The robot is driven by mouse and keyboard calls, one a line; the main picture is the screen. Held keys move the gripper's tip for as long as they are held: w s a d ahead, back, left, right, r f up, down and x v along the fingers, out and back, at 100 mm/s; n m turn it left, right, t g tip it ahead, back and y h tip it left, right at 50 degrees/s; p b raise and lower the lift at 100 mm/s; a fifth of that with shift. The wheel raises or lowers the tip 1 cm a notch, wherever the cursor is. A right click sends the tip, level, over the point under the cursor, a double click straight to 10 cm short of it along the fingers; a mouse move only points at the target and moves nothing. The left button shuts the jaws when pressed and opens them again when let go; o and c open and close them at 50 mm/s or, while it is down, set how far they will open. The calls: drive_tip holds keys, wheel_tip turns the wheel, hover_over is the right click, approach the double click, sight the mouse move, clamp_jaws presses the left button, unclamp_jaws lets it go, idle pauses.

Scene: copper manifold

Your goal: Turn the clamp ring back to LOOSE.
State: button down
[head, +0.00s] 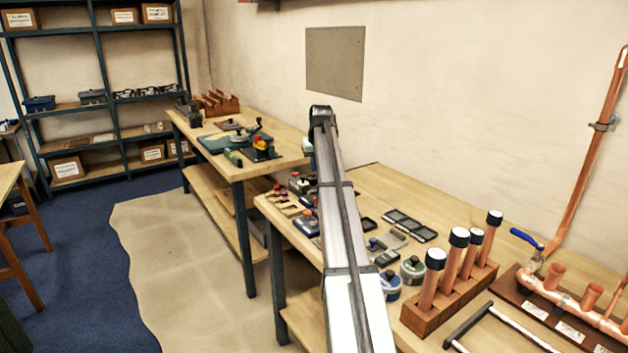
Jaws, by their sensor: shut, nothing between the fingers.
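I cannot pick out the clamp ring or any LOOSE mark in the head view at this size. A copper manifold (560,297) lies on a dark wooden board at the right, with several white labels too small to read. A blue lever handle (526,238) stands at its left end. My arm rises from the bottom centre and bends at the top, over the gap between the two benches. A small pale part of it shows at the left of the upper link. My gripper is hidden behind the arm.
The near bench (375,183) holds a wooden block (435,312) with several black-capped copper tubes, round tins and small trays. A far bench (290,160) carries a green mat (215,143) with tools. A copper pipe (585,180) runs up the wall.

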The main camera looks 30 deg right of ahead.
drive_tip(key=x, duration=0.9)
drive_tip(key=shift+w+f, duration=0.15)
drive_tip(key=shift+f, duration=0.2)
drive_tip(key=shift+s+a+f, duration=0.1)
drive_tip(key=shift+s+a, duration=0.15)
drive_tip(key=shift+s, duration=0.4)
drive_tip(key=shift+s+a+f, duration=0.1)
drive_tip(key=shift+s+a, duration=0.1)
drive_tip(key=shift+s, duration=0.4)
drive_tip(key=shift+s+a+f, duration=0.1)
drive_tip(key=shift+s+a, duration=0.15)
drive_tip(key=shift+s, duration=0.4)
drive_tip(key=shift+s+a, duration=0.1)
